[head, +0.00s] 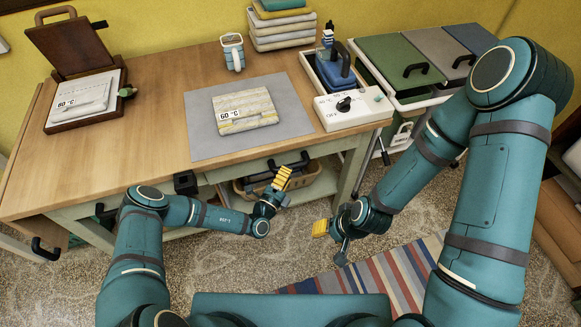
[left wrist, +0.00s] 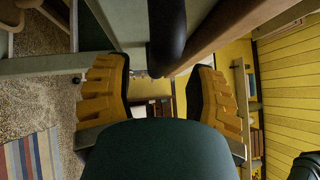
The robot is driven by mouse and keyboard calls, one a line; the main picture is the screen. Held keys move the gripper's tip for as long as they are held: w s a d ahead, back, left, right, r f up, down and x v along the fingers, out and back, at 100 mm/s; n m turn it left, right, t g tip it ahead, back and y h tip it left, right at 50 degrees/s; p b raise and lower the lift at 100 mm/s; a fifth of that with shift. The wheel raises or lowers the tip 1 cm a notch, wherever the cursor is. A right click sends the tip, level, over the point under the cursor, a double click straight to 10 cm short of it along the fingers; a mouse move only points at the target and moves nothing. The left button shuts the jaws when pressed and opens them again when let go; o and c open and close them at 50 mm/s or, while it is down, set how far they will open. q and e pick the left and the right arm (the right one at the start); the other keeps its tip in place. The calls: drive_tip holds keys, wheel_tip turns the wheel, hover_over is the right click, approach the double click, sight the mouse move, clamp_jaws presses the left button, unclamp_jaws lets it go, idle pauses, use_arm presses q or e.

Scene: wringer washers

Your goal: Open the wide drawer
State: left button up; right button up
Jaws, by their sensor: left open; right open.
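The wooden table (head: 165,110) has a pale green frame, with its drawer fronts mostly hidden under the top edge. A black bar handle (head: 292,163) shows at the table's front, beside my left gripper (head: 281,180). In the left wrist view, a dark rounded handle (left wrist: 167,32) runs down from the top, between the yellow fingertips and ahead of them. My left gripper is open, with a clear gap around the handle; contact is not visible. Which drawer front this handle belongs to is partly hidden. My right gripper (head: 330,232) is open and empty above the floor.
A grey mat (head: 205,140) bears a folded cloth (head: 243,110). A white control box (head: 350,108) stands at the table's right end. A basket (head: 310,180) sits under the table. Another black handle (head: 45,250) juts out at the left. Lidded bins (head: 395,60) stand at the right.

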sight(291, 167)
use_arm(q)
drive_tip(key=shift+x, duration=1.7)
clamp_jaws()
